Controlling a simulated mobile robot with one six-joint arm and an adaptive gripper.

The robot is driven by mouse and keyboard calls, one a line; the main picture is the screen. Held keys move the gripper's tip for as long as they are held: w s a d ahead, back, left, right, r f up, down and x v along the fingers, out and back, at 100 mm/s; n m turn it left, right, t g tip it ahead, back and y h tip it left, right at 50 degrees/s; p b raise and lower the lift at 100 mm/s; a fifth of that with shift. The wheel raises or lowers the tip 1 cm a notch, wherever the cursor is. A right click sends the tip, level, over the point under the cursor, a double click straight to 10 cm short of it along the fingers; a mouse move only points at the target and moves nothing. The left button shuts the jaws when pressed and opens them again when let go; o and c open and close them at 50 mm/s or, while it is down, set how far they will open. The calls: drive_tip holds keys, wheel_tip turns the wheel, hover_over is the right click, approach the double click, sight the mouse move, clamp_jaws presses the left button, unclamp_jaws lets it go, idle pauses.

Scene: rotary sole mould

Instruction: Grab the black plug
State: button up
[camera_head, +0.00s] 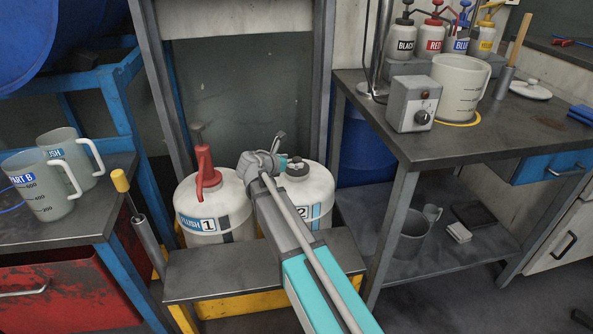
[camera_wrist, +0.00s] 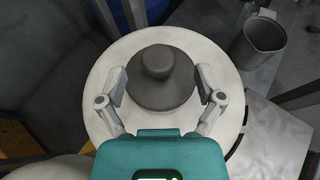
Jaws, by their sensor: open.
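The black plug (camera_wrist: 160,80) is a dark round cap with a small knob, set on top of a white round container. In the wrist view it lies between the two open fingers of my gripper (camera_wrist: 162,92), with a gap on each side. In the head view the black plug (camera_head: 297,168) sits on the white container labelled 2 (camera_head: 318,190), partly behind my arm. My gripper (camera_head: 283,155) is over that container's top, and its fingertips are hard to make out there.
A white container labelled 1 (camera_head: 213,217) with a red handle (camera_head: 206,170) stands to the left. A grey bench (camera_head: 215,275) is in front. A table (camera_head: 440,140) with a control box (camera_head: 413,103) stands right. A grey jug (camera_wrist: 262,40) stands on the lower shelf.

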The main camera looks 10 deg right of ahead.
sight(296, 159)
drive_tip(key=shift+b+x, duration=0.45)
drive_tip(key=shift+x, duration=1.2)
drive_tip(key=shift+a, duration=0.1)
drive_tip(key=shift+c, duration=0.2)
clamp_jaws()
drive_tip(key=shift+r, duration=0.25)
wheel_tip(296, 159, up, 2)
drive_tip(key=p, duration=0.2)
drive_tip(key=shift+r+p, duration=0.1)
drive_tip(key=shift+p, duration=0.25)
drive_tip(key=s+r+p, duration=1)
drive_tip(key=s, duration=0.4)
drive_tip(key=shift+r, duration=0.2)
